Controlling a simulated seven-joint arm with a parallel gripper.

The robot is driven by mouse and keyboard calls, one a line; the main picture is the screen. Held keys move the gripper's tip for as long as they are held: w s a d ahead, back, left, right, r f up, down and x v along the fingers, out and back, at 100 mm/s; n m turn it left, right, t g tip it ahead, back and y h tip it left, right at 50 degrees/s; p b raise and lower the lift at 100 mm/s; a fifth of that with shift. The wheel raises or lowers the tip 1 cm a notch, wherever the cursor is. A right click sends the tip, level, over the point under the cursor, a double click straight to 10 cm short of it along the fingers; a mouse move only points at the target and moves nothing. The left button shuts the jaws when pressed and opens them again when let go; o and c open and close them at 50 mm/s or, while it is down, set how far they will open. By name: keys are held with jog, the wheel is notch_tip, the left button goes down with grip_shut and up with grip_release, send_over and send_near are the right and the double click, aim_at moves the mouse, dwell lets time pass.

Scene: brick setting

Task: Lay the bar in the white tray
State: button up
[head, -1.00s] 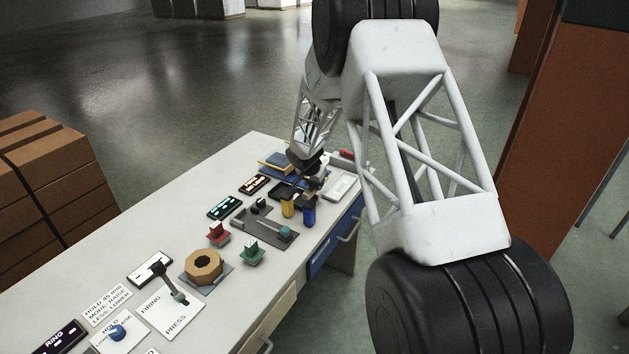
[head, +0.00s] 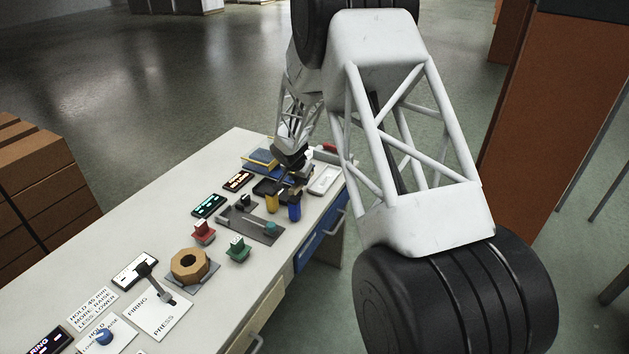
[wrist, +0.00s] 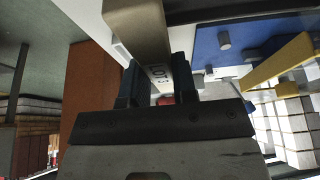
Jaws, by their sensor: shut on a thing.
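In the wrist view my gripper (wrist: 156,85) is shut on the bar (wrist: 145,30), a tan-grey piece with dark digits on its face. The bar runs up out of the top of that view. In the head view my gripper (head: 290,185) is small and dark over the far end of the bench. I cannot make out the bar clearly there. The white tray (head: 336,173) is a shallow rectangle just right of my gripper, near the bench's right edge. I cannot tell how high the bar is above the bench.
A yellow cylinder (head: 271,203) and a blue cylinder (head: 294,211) stand just in front of my gripper. A blue and yellow item (head: 262,157) lies behind it.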

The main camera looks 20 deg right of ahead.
jog(key=s+d, duration=0.8)
jog(key=s, duration=0.2)
jog(key=shift+d, duration=0.15)
jog(key=shift+w, duration=0.15)
send_over(326, 180)
jog(key=shift+s+a+f, duration=0.15)
jog(key=shift+a+f, duration=0.05)
jog(key=shift+f, duration=0.2)
jog(key=shift+s+a+f, duration=0.15)
jog(key=shift+a+f, duration=0.05)
jog(key=shift+f, duration=0.2)
dwell(0.4)
jog(key=shift+f, duration=1.75)
jog(key=shift+f, duration=0.1)
jog(key=o, duration=0.5)
jog(key=shift+o, duration=0.9)
